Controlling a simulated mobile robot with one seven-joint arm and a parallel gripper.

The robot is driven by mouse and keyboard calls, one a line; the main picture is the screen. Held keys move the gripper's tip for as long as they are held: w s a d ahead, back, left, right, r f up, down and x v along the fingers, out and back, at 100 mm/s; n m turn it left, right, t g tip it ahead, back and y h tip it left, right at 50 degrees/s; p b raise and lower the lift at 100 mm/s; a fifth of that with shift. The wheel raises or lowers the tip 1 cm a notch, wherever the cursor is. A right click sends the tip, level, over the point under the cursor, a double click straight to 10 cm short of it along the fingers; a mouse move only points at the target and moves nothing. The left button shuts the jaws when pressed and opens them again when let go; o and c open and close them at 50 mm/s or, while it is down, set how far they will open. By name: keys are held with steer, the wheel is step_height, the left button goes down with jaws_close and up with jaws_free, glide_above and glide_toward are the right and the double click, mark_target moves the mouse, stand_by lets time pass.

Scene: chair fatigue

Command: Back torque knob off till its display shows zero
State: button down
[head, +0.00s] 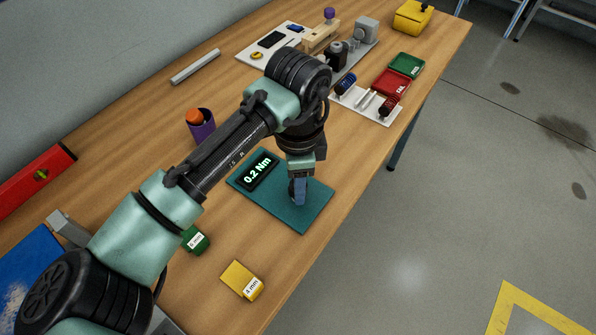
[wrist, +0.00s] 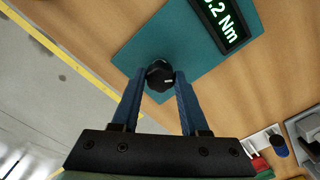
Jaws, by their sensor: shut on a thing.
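The torque knob (wrist: 159,75) is a black round knob with a white pointer line, on a teal plate (head: 311,213). In the wrist view it sits between the two blue fingertips of my gripper (wrist: 159,84), which is shut on it. In the head view my gripper (head: 299,198) points down at the plate and hides the knob. The black display (head: 257,171) on the plate reads 0.2 Nm in green. The wrist view shows the same display (wrist: 224,20), partly cut off at the top edge.
A yellow 4 mm block (head: 242,280) and a green block (head: 195,240) lie to the left of the plate. A purple cup (head: 202,132) with an orange top stands behind. The table's right edge is close to the plate.

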steer(key=shift+n, duration=0.6)
steer(key=shift+c, duration=2.1)
jaws_free()
steer(key=shift+r, duration=0.15)
step_height(320, 180, up, 13)
steer(key=shift+p, duration=0.45)
